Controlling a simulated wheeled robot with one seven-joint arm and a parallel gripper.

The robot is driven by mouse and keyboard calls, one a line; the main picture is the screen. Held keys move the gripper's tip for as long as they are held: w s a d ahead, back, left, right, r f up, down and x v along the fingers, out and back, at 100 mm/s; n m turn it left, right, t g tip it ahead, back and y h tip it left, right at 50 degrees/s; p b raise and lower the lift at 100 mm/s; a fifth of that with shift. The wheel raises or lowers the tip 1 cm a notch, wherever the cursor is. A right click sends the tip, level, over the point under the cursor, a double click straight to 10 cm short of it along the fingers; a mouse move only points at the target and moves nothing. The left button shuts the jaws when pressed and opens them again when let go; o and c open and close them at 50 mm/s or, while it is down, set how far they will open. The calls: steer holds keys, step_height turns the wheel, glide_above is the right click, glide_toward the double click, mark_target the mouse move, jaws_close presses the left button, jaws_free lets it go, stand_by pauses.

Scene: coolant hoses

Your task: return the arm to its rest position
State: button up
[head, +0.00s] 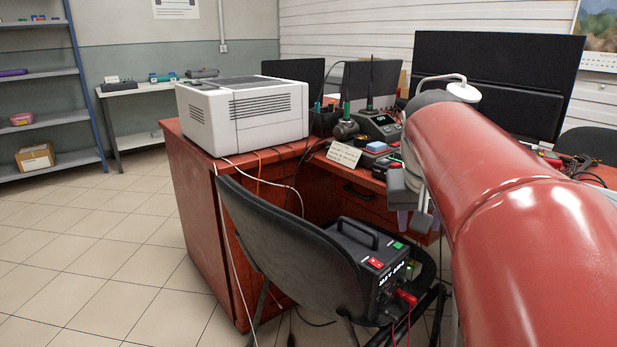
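My red arm (520,210) fills the right side of the head view and reaches forward over the desk. My gripper (412,212) shows only in part, as grey pieces beyond the arm's far end, near the desk's front edge and above the chair. The red arm link hides much of it, and its finger gap cannot be made out. I see nothing clearly held in it.
A red desk (190,215) carries a white boxy machine (242,112), a soldering station (378,126) and dark monitors (500,65). A black chair (290,250) holds a black power unit (365,265) with cables. The tiled floor (90,240) at left is clear.

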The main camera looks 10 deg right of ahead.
steer(key=s+a+f+n+t+y, duration=0.1)
steer(key=s+a+f+n+y, duration=0.1)
steer(key=s+a+f, duration=1)
step_height(320, 180, down, 2)
steer(key=shift+s+a+f+n+t+y, duration=0.1)
steer(key=shift+s+a+n+t+y, duration=0.25)
steer(key=shift+s+n, duration=0.7)
steer(key=shift+s+d, duration=0.15)
